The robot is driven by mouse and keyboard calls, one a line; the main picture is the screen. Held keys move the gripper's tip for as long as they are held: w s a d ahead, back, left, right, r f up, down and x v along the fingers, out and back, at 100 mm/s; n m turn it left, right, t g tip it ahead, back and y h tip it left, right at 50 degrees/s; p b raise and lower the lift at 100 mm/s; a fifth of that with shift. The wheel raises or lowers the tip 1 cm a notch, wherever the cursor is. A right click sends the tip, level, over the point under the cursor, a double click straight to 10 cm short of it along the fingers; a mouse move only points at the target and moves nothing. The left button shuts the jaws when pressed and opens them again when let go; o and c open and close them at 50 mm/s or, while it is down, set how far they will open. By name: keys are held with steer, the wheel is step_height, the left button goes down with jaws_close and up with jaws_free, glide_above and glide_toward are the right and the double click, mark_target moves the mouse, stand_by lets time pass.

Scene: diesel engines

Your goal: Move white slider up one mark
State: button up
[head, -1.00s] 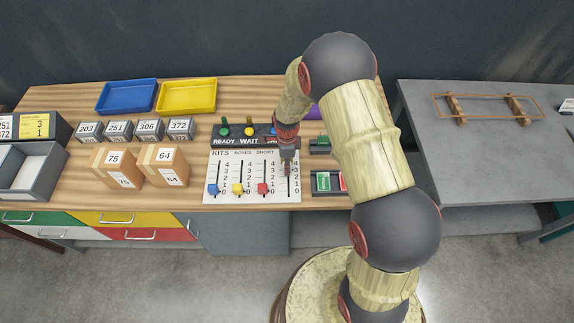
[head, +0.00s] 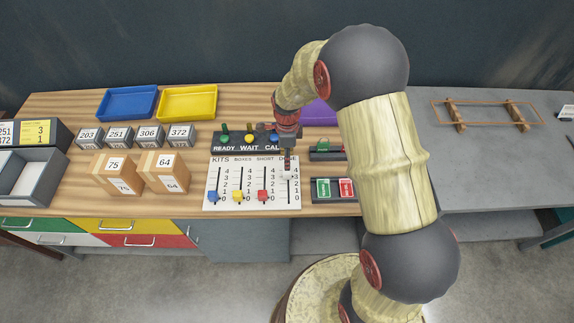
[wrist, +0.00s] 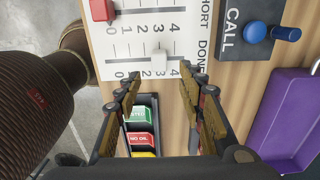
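The white slider (wrist: 159,66) sits on the rightmost track of the white slider panel (head: 226,176). In the wrist view it stands close to the 3 mark. In the head view the white slider (head: 289,176) shows just below my gripper's fingers. My gripper (head: 287,166) hangs over the upper part of that track. In the wrist view my gripper (wrist: 161,92) is open, with its fingers wide apart. Nothing is between them, and the slider shows beyond the tips, roughly in line with the gap. Contact with the panel cannot be told.
Blue, yellow and red sliders (head: 263,196) sit low on the other tracks. Behind the panel is a dark strip with coloured knobs (head: 224,136). A holder with green and red cards (head: 324,188) is at the right. A purple tray (head: 318,115) lies behind.

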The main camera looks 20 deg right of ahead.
steer(key=shift+r, duration=1.3)
steer(key=s+r+n+t+b, duration=0.2)
steer(key=s+r+n+b, duration=0.3)
steer(key=s+r+n, duration=0.4)
steer(key=s+a+r+n+t+b, duration=0.1)
steer(key=s+r+n+t+b, duration=0.2)
steer(key=s+r+n, duration=0.6)
steer(key=s+n+b, duration=0.2)
steer(key=s+n, duration=0.1)
steer(key=s, duration=0.4)
steer(key=shift+r+n+t, duration=0.2)
steer(key=shift+n+t, duration=0.1)
stand_by(1.5)
